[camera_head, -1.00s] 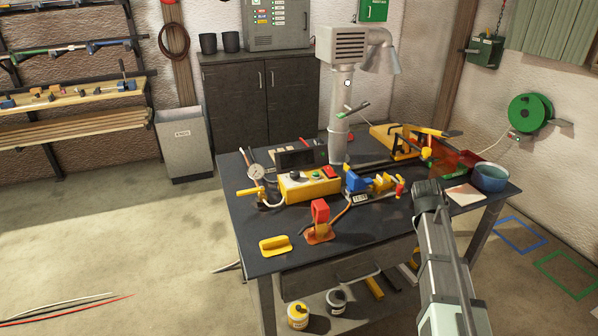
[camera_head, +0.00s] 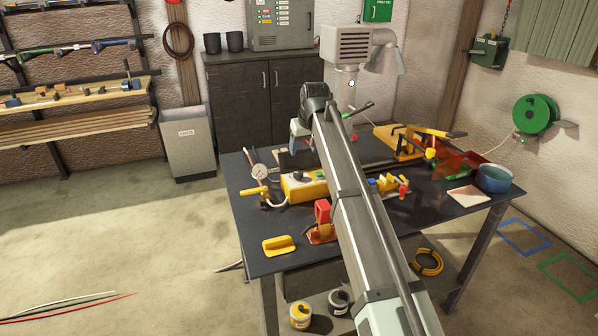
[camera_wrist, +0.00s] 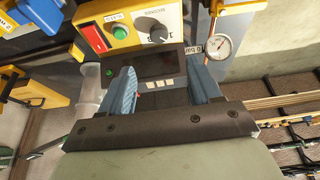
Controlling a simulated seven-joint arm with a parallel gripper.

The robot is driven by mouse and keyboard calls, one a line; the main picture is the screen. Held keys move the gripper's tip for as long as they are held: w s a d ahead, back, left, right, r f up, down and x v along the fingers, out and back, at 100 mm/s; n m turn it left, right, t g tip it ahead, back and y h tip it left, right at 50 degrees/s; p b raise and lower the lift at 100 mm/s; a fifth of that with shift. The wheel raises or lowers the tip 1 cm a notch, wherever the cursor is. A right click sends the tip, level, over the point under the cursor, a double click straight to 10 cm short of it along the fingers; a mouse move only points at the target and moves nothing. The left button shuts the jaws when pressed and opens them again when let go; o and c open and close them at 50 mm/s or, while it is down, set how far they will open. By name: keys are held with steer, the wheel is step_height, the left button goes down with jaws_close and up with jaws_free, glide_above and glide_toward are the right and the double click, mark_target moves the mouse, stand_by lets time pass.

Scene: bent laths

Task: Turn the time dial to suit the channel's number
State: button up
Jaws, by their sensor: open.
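The yellow control box (camera_head: 303,188) stands on the dark workbench, partly hidden behind my arm. In the wrist view the box (camera_wrist: 130,12) appears upside down at the top. It carries a dark round dial (camera_wrist: 150,28) with a pale pointer mark, a green button (camera_wrist: 120,33) and a red switch (camera_wrist: 93,37). A dark display (camera_wrist: 157,66) shows between the fingers. I cannot make out a channel number.
A pressure gauge (camera_wrist: 217,47) stands close beside one finger in the wrist view. A red-handled clamp (camera_head: 322,212) and a yellow handled block (camera_head: 278,245) sit at the bench's front. A lamp-like grey duct (camera_head: 385,55) rises behind. The bench's front left surface is mostly clear.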

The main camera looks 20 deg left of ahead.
mark_target(298, 173)
steer(key=x, duration=1.3)
steer(key=shift+f, duration=0.1)
steer(key=shift+c, duration=0.4)
steer(key=c, duration=1)
steer(key=shift+o, duration=0.2)
steer(key=m+t+h, duration=0.1)
steer(key=m, duration=0.3)
steer(key=shift+a+m, duration=0.15)
steer(key=shift+m, duration=0.15)
steer(key=shift+a+m+h, duration=0.1)
steer(key=shift+m+h, duration=0.9)
steer(key=shift+m, duration=1)
steer(key=shift+s, duration=0.1)
